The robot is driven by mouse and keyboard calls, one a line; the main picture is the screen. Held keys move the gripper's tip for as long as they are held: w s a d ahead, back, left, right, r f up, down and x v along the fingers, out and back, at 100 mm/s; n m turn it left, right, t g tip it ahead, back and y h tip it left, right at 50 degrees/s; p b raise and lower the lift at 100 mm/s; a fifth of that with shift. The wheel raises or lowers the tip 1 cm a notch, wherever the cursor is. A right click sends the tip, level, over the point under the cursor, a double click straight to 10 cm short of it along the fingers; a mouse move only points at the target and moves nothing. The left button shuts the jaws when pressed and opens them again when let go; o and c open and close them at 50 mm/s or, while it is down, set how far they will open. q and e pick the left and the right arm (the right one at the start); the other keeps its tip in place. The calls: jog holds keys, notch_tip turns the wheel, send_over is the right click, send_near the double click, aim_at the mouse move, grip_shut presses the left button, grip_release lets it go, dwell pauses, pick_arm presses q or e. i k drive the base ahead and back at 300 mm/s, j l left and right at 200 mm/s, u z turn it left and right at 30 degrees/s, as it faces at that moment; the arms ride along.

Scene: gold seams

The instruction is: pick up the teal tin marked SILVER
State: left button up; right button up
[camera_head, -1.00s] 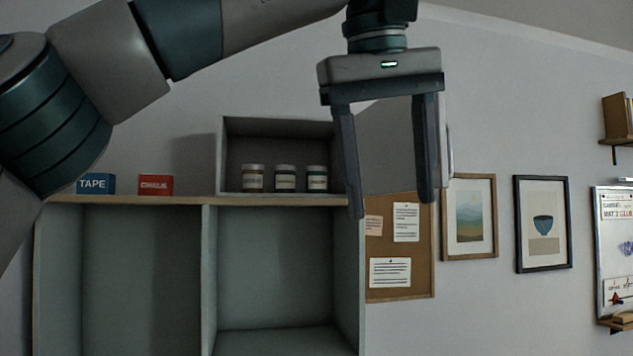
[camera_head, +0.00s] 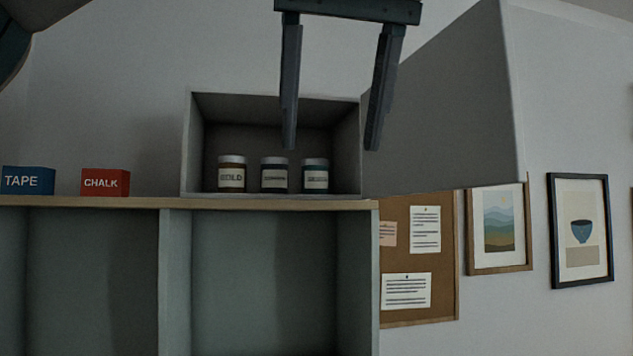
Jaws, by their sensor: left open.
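Three small lidded tins stand side by side in an open-fronted grey box (camera_head: 188,150). The right one (camera_head: 315,177) has a teal tint; its pale label is too blurred to read for certain. The left tin (camera_head: 231,175) is brownish and its label seems to read GOLD. The middle tin (camera_head: 274,176) is dark, with a blurred label. My left gripper (camera_head: 331,148) points down, open and empty. Its fingertips appear above the tins, either side of the teal one, apart from it; their depth relative to the box is unclear. My right gripper is not in view.
The box stands on a wooden shelf top (camera_head: 120,202), with its side walls and roof around the tins. A blue TAPE box (camera_head: 28,181) and a red CHALK box (camera_head: 105,182) sit to the left. A cork board (camera_head: 445,255) and framed pictures hang at right.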

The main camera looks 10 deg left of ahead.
aim_at(315, 171)
jog(key=i+j, duration=0.1)
jog(key=i, duration=0.4)
jog(key=i+j, duration=0.1)
jog(key=i, duration=0.4)
